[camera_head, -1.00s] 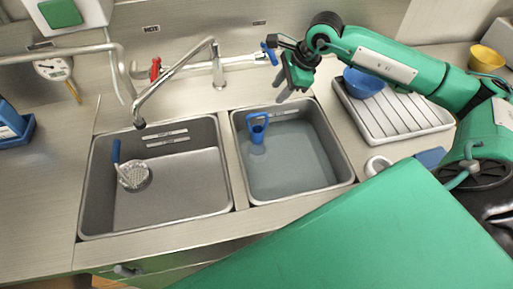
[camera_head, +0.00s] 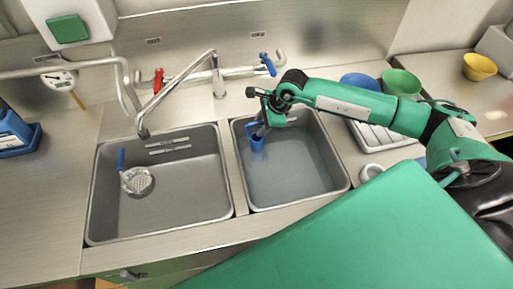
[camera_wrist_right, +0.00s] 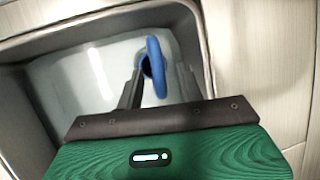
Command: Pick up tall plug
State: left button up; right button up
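The tall plug (camera_head: 257,145) is blue with a ring-shaped handle and stands in the right sink basin (camera_head: 300,200), which holds water. My right gripper (camera_head: 262,131) has come down over the basin to the plug's top and partly covers it. In the right wrist view the plug's blue ring (camera_wrist_right: 157,66) stands edge-on between the two dark fingers (camera_wrist_right: 159,84). The fingers are apart, with gaps beside the ring, so the gripper looks open. The plug's lower part is mostly hidden. My left gripper is not in view.
The left basin (camera_head: 190,205) holds a strainer (camera_head: 138,181) with a blue handle. A faucet (camera_head: 178,88) arches over the left basin. A ribbed drainboard (camera_head: 375,138), a blue bowl (camera_head: 360,80) and a green bowl (camera_head: 401,82) lie right of the sink, partly behind my arm.

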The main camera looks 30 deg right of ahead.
jog(key=shift+x, duration=0.85)
grip_shut()
jog(key=shift+r, duration=0.15)
